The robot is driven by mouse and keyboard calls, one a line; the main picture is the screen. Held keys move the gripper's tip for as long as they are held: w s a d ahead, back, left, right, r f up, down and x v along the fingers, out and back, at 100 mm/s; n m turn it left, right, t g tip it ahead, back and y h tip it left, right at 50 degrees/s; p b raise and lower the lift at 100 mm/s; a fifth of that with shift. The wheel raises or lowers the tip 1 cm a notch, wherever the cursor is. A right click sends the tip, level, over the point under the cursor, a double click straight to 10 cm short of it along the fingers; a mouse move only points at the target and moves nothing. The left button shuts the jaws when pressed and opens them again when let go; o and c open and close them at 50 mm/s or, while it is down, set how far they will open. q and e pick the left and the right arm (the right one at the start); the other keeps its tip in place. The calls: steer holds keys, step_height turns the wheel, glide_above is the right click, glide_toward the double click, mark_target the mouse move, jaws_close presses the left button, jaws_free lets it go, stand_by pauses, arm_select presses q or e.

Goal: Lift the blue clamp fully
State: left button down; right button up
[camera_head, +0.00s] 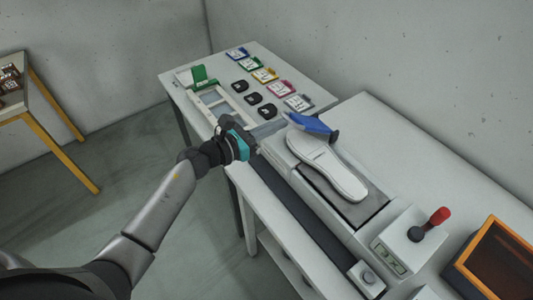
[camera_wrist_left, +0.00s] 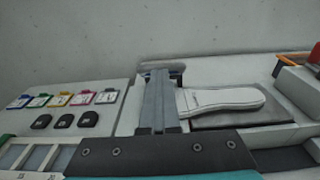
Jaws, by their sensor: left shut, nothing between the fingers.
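The blue clamp (camera_head: 312,124) has a dark end piece and stands at the far end of the white shoe sole (camera_head: 334,170). The sole lies on a dark grey pad (camera_head: 372,207) and also shows in the left wrist view (camera_wrist_left: 225,99). My left gripper (camera_head: 284,122) is shut and empty, its fingers pointing at the clamp from the left. I cannot tell whether the fingertips touch it. In the left wrist view my shut fingers (camera_wrist_left: 158,82) hide most of the clamp. My right gripper is not in view.
A red-knobbed lever (camera_head: 438,216) on a white box and an orange-framed dark box (camera_head: 497,262) stand at the near right. Several coloured cards and black pieces (camera_head: 253,99) lie on the far table (camera_head: 210,70). The white bench right of the sole is clear.

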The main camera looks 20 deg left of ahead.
arm_select(q)
steer(key=w+d+r+p, duration=0.4)
steer(key=w+d+r, duration=0.3)
steer(key=w+r, duration=0.2)
steer(key=shift+w+d+r, duration=0.2)
steer(key=shift+w+r, duration=0.05)
steer(key=shift+w, duration=0.15)
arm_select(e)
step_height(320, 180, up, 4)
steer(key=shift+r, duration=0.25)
arm_select(q)
steer(key=shift+a+f, duration=0.1)
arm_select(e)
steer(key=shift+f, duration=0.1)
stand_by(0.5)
